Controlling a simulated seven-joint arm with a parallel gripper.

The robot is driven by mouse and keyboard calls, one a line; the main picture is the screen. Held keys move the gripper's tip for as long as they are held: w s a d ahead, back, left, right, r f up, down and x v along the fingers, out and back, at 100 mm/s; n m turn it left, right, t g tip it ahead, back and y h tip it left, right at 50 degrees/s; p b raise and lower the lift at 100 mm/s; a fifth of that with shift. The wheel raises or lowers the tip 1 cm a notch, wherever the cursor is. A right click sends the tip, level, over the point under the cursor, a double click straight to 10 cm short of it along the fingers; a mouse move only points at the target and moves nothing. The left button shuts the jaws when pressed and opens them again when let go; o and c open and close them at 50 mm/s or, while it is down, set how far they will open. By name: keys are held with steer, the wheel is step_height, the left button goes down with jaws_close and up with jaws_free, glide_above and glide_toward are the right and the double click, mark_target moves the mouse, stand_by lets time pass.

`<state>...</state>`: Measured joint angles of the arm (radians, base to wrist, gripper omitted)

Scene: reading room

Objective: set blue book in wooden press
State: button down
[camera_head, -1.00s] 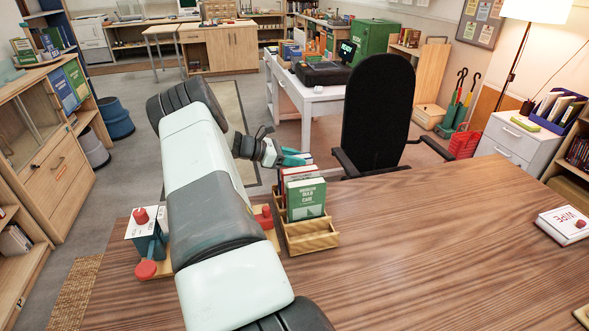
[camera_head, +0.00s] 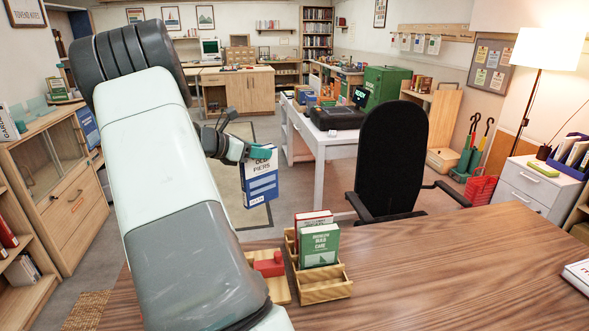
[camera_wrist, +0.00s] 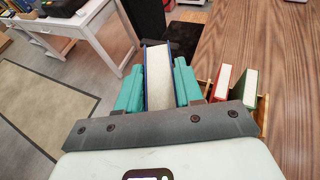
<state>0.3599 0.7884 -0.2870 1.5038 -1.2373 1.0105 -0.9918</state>
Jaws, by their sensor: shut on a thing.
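My gripper (camera_head: 262,153) is shut on the blue book (camera_head: 261,184) and holds it upright in the air, left of and above the book rack, beyond the table's far edge. In the wrist view the blue book (camera_wrist: 158,75) stands between the two teal fingers (camera_wrist: 157,88), its page edges facing the camera. The wooden press is not clearly seen; a red block (camera_head: 268,265) on a wooden board (camera_head: 279,290) shows beside my arm, and my arm hides what lies left of it.
A wooden rack (camera_head: 325,290) holds a red book (camera_head: 313,219) and a green book (camera_head: 319,246) right beside the board. A black chair (camera_head: 392,140) stands behind the table (camera_head: 450,270). The table's middle is clear.

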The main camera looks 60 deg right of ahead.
steer(key=w+a+r+n+t, duration=0.5)
steer(key=w+a+r, duration=0.15)
steer(key=a, duration=0.35)
steer(key=w+a+r+n+t+y, duration=0.1)
steer(key=a+r+n+t, duration=0.15)
steer(key=a, duration=0.65)
steer(key=w+a+r+n+t+y, duration=0.1)
steer(key=a+r+n+t+y, duration=0.2)
steer(key=a, duration=0.5)
steer(key=w+a+r+n+t, duration=0.1)
steer(key=a+n+t, duration=0.25)
steer(key=a, duration=0.55)
steer(key=s+d+f+m+g+h, duration=0.2)
steer(key=d+f+m+g+h, duration=0.3)
steer(key=d+f+m+g, duration=0.7)
steer(key=s+d+f+m+g+y, duration=0.2)
steer(key=s+d+f+m+g, duration=0.1)
steer(key=f, duration=0.3)
steer(key=s+d+f+m+g+y, duration=0.2)
steer(key=s+d+f+m+g, duration=0.1)
steer(key=f, duration=0.3)
steer(key=shift+s+d+m+g, duration=0.3)
steer(key=shift+s+m+g, duration=0.4)
steer(key=shift+s, duration=0.2)
